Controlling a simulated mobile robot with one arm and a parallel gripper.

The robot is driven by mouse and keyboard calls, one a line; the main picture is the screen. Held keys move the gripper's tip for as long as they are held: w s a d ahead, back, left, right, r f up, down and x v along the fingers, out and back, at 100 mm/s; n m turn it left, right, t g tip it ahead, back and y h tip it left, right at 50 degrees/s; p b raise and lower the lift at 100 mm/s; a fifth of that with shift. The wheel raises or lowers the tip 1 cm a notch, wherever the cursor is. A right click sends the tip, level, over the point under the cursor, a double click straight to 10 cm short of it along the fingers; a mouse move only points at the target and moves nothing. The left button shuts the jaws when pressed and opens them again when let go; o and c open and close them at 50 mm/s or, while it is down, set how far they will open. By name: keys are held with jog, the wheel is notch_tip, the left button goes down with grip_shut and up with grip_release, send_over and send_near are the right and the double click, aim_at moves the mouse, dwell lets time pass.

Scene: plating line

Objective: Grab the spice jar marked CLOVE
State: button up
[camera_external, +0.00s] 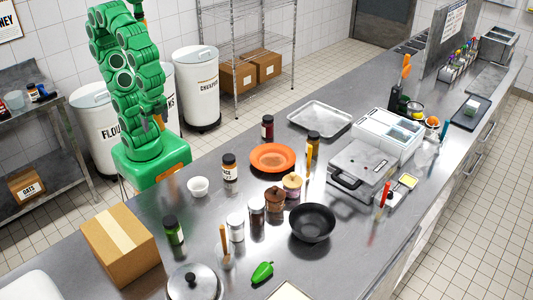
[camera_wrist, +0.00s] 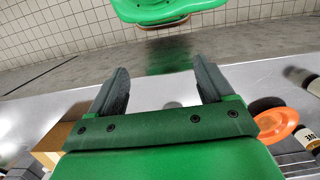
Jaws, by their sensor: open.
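Several spice jars stand on the steel counter (camera_external: 330,215) in the external view, and I cannot read CLOVE on any of them. One with an orange-brown body and white label (camera_external: 229,169) is left of the orange plate. A dark red jar (camera_external: 267,128) is behind the plate, a brown jar (camera_external: 313,143) right of it, and a green jar (camera_external: 173,231) near the cardboard box. In the wrist view, a labelled jar (camera_wrist: 307,138) is beside the plate, its label unreadable. My gripper (camera_wrist: 162,82) is open and empty, away from the jars.
The orange plate (camera_external: 272,147), a white bowl (camera_external: 198,187), lidded jars (camera_external: 274,199), a black bowl (camera_external: 312,222) and a green pepper (camera_external: 262,273) crowd the counter. The cardboard box (camera_external: 120,245) is at front left. A press grill (camera_external: 362,168) stands at right.

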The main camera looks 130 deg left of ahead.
aim_at(314, 134)
jog(key=w+a+n+t+y, duration=0.1)
jog(key=w+a+t, duration=0.1)
jog(key=w+a, duration=0.5)
jog(key=w+a+r+n+t, duration=0.1)
jog(key=w+a+n+t, duration=0.15)
jog(key=w, duration=0.85)
jog(key=w+a+n+t+y, duration=0.1)
jog(key=w+a+t, duration=0.25)
jog(key=w, duration=0.55)
jog(key=w+a+r+n+t+y, duration=0.15)
jog(key=w+a+y, duration=0.25)
jog(key=a, duration=1)
jog(key=w+a+r+n+t+y, duration=0.1)
jog(key=w+a+n+t+y, duration=0.2)
jog(key=a, duration=1.2)
notch_tip(314, 134, down, 13)
jog(key=w+g, duration=0.1)
jog(key=g, duration=0.1)
jog(key=shift+t+y, duration=0.25)
jog(key=shift+y, duration=0.25)
jog(key=shift+w+r+x, duration=0.1)
jog(key=shift+r+x, duration=0.05)
jog(key=shift+x, duration=1.95)
jog(key=shift+w+r+x, duration=0.1)
jog(key=shift+w+x, duration=0.05)
jog(key=shift+x, duration=1.9)
jog(key=shift+d, duration=0.1)
jog(key=c, duration=1.2)
